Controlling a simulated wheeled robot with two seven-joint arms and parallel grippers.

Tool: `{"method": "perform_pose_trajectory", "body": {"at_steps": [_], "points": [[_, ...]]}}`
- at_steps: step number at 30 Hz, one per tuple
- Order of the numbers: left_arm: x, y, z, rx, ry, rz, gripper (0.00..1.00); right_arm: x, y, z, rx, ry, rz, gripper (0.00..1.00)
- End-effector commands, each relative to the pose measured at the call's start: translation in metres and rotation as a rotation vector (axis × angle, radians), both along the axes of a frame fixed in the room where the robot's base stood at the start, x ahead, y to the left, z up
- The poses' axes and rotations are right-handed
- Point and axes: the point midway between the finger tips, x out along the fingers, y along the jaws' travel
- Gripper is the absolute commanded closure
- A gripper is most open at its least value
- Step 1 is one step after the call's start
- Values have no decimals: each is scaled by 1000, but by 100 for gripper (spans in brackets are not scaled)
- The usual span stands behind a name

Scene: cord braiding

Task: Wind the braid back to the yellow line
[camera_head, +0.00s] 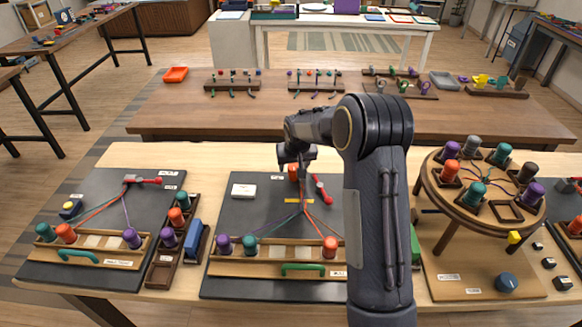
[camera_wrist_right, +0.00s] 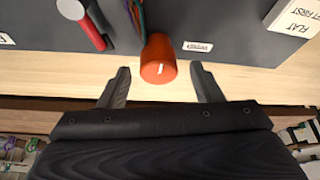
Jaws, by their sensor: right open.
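On the middle dark board (camera_head: 240,210), a braid (camera_head: 303,188) runs from the far edge toward a yellow line (camera_head: 291,200). My left gripper is out of view.
A red-handled tool (camera_head: 322,190) lies beside the braid, and a white block (camera_head: 243,190) stands left. Another braiding board (camera_head: 90,195) is at left. A round stand (camera_head: 480,205) with several bobbins is at right. My right arm hides part of the middle board.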

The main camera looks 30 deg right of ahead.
Motion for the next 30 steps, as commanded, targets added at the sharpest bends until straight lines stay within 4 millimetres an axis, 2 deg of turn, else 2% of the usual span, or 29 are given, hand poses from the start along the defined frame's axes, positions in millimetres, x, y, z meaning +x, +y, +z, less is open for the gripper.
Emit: {"method": "perform_pose_trajectory", "body": {"at_steps": [6,15,25,26,30], "points": [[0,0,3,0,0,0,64,8,-3,-21,-1,1,0,41],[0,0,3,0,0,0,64,9,-3,-23,0,0,-1,41],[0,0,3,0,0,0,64,9,-3,-23,0,0,0,83],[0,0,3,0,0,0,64,9,-3,-23,0,0,0,86],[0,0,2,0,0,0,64,9,-3,-23,0,0,-4,86]]}}
